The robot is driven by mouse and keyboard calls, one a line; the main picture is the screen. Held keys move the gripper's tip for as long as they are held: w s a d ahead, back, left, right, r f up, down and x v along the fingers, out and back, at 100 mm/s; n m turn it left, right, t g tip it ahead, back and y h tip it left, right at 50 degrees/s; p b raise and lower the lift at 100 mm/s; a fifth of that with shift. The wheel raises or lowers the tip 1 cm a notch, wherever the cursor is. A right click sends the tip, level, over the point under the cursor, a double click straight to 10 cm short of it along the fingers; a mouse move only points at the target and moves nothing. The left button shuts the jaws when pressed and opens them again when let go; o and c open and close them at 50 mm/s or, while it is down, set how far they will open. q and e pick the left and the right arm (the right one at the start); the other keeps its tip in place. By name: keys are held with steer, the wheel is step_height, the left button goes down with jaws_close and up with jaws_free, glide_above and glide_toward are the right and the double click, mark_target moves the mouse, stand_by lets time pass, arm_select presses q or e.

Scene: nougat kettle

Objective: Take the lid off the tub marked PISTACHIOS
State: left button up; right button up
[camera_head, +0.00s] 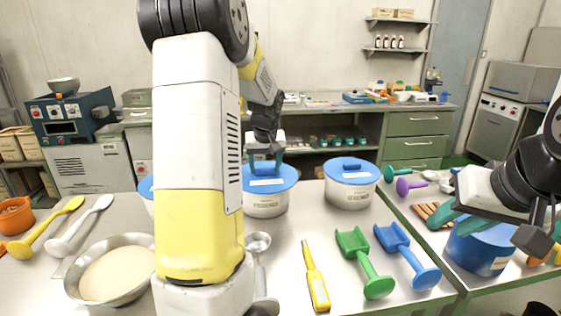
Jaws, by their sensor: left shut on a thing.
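A white tub (265,207) with a blue lid (284,181) stands in the middle of the table; its front label is too small to read surely. My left gripper (266,163) points down onto this lid, its teal fingers closed on the lid's handle. The lid appears seated on the tub. A second white tub (350,196) with a blue lid (353,171) stands to the right, its label also unreadable. A third blue lid (146,187) is mostly hidden behind my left arm. My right gripper (455,226) is at the far right above a blue container; its opening is unclear.
A green scoop (365,265), a blue scoop (407,258) and a yellow tool (315,280) lie in front of the tubs. A metal bowl (112,290) is at front left. The blue container (480,252) stands on the right table. Bare table lies between the two visible tubs.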

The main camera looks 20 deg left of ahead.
mark_target(267, 185)
arm_select(q)
steer(key=s+d, duration=0.1)
steer(key=s, duration=0.1)
steer(key=s+d, duration=0.1)
steer(key=s, duration=0.2)
steer(key=s+d+r, duration=0.1)
steer(key=s, duration=0.1)
steer(key=shift+s+d, duration=0.15)
steer(key=shift+d, duration=0.15)
steer(key=shift+s+r, duration=0.1)
steer(key=shift+r, duration=1.3)
